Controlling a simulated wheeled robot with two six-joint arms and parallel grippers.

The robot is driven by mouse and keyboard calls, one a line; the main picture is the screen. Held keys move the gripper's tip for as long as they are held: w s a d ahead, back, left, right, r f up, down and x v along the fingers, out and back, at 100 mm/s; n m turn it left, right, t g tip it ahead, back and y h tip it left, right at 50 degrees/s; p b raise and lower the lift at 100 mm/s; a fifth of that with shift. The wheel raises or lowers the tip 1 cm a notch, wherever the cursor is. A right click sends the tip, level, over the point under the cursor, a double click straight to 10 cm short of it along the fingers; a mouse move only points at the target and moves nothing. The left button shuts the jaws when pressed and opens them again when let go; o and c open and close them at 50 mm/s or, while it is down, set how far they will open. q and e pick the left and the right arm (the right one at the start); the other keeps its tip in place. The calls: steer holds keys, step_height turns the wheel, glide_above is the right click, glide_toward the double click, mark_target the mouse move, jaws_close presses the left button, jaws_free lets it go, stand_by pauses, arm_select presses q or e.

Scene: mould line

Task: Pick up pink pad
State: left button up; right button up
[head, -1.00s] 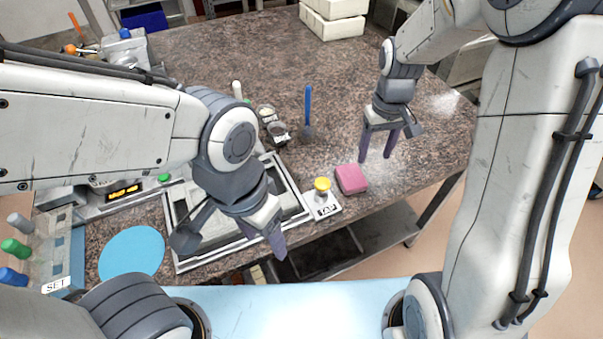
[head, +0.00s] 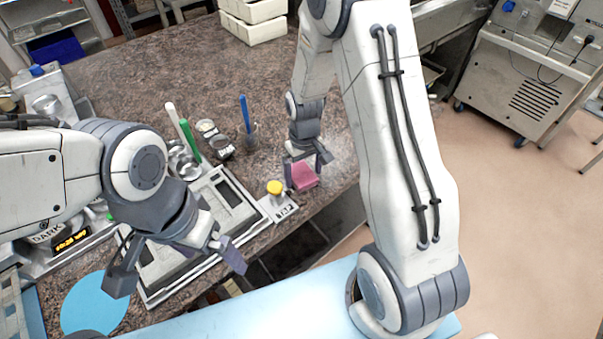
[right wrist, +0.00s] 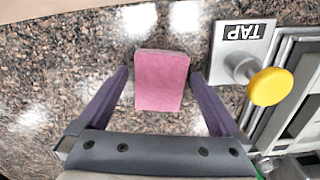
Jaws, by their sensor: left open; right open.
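The pink pad (head: 304,178) lies on the speckled stone counter, right of the yellow-topped TAP button. In the right wrist view the pad (right wrist: 162,80) is a flat pink block between the fingers of my right gripper (right wrist: 160,84). My left gripper (head: 176,272) is open and empty above the front edge of the grey framed mould.
The TAP button (right wrist: 270,86) stands close beside the pad. The grey mould frame (head: 150,290) lies left of it. A blue-handled tool (head: 245,114) and small round containers (head: 206,127) are behind. White blocks (head: 252,22) stand at the back. A blue disc (head: 95,303) lies front left.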

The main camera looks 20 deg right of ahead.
mark_target(303, 176)
steer(key=shift+f, duration=0.15)
steer(key=c, duration=1.2)
steer(key=shift+w+r, duration=0.1)
steer(key=shift+r, duration=0.55)
step_height(303, 176, up, 3)
steer(key=shift+f+b, duration=0.1)
steer(key=shift+b, duration=0.5)
steer(key=s+r, duration=0.2)
steer(key=s, duration=0.2)
steer(key=s+d+r+b, duration=0.1)
steer(key=s+r, duration=0.1)
steer(key=s, duration=0.1)
steer(key=s+d+r, duration=0.1)
steer(key=s+r, duration=0.2)
steer(key=s, duration=0.1)
steer(key=shift+s+b, duration=0.35)
